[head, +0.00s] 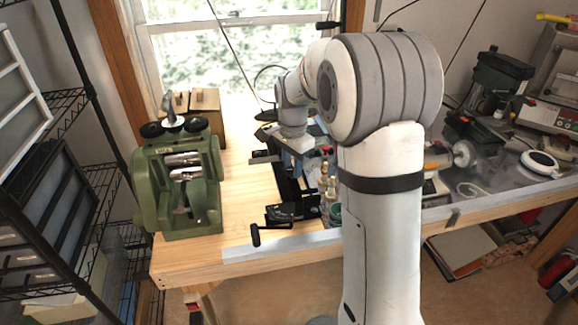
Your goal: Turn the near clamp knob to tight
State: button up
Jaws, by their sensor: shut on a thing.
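A long black bench device (287,186) lies on the wooden table, with a black crank handle (256,236) at its near end. My gripper (291,155) points down over its far part, beyond my own arm. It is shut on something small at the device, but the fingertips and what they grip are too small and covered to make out. I cannot pick out a clamp knob for certain or tell how far it is turned.
A green rolling mill (180,190) with dark top knobs stands left on the table (240,190). Behind it is a wooden box (205,104). Small bottles (327,180) stand close to the device's right. Bare wood lies between mill and device. A small lathe (440,158) is at right.

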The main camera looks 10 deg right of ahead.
aim_at(292, 170)
jog(key=shift+m, duration=0.6)
jog(key=o, duration=1)
jog(key=shift+c, duration=0.2)
notch_tip(292, 170, up, 8)
jog(key=shift+f+b, duration=0.1)
jog(key=shift+b, duration=0.3)
jog(key=s+f+n+t, duration=0.3)
jog(key=s+n, duration=1)
jog(key=s, duration=1.4)
jog(key=shift+a+n, duration=0.15)
jog(key=shift+n, duration=0.15)
